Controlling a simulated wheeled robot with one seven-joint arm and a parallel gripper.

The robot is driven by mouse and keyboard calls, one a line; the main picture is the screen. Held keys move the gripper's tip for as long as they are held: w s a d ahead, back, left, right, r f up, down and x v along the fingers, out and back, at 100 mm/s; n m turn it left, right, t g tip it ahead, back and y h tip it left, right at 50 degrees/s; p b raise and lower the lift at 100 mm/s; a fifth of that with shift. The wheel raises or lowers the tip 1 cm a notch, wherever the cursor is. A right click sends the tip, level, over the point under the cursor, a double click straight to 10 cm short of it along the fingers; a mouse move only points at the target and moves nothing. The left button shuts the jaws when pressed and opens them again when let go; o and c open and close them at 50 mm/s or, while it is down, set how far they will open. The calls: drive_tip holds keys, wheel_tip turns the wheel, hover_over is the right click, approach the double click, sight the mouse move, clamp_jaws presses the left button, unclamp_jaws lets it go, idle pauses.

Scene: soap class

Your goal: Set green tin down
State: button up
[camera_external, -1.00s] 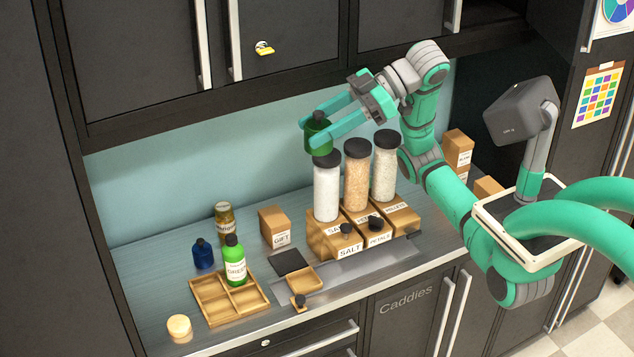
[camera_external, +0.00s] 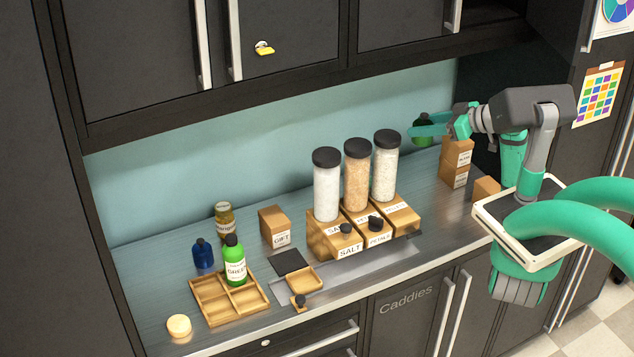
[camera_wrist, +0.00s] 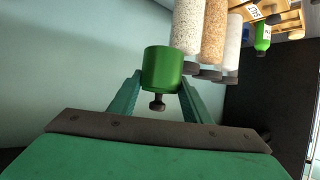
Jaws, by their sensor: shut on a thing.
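The green tin (camera_external: 423,130) is a short dark-green cylinder with a dark knob. It is held in the air above the back right of the counter, to the right of the tall jars. My gripper (camera_external: 430,131) is shut on it, with a teal finger on either side. In the wrist view the tin (camera_wrist: 163,69) sits between the fingertips of my gripper (camera_wrist: 162,80), its dark knob pointing toward the camera. In the external view the tin is partly covered by a finger.
Three tall dark-lidded jars (camera_external: 356,180) stand on labelled wooden boxes. Stacked cartons (camera_external: 455,163) stand below my gripper at right. A wooden caddy (camera_external: 213,301) holds a green bottle (camera_external: 235,262). A gift box (camera_external: 274,227) stands mid-counter. Bare counter (camera_external: 424,185) lies right of the jars.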

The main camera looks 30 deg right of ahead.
drive_tip(key=w+d+f+m+t+h, duration=0.1)
drive_tip(key=w+d+f+m+h, duration=0.15)
drive_tip(key=w+f, duration=0.45)
drive_tip(key=w+d+f+m+t+h, duration=0.15)
drive_tip(key=d+f, duration=0.25)
drive_tip(key=f, duration=0.7)
drive_tip(key=shift+g, duration=0.45)
drive_tip(key=w+d+f, duration=0.1)
drive_tip(key=w+f, duration=0.2)
drive_tip(key=w, duration=0.1)
drive_tip(key=w+d+f, duration=0.1)
drive_tip(key=w+f, duration=0.2)
drive_tip(key=w, duration=0.2)
drive_tip(key=w+d+f, duration=0.1)
drive_tip(key=w+f, duration=0.1)
drive_tip(key=w, duration=0.2)
drive_tip(key=shift+w+d+f, duration=0.2)
drive_tip(key=shift+w+f, duration=0.15)
drive_tip(key=shift+f, duration=0.05)
drive_tip(key=shift+w+d+f, duration=0.1)
drive_tip(key=shift+w+f, duration=0.05)
drive_tip(key=shift+f, duration=0.8)
drive_tip(key=shift+w+f, duration=0.1)
drive_tip(key=shift+f, duration=0.8)
drive_tip(key=shift+f, duration=0.15)
drive_tip(key=o, duration=1.2)
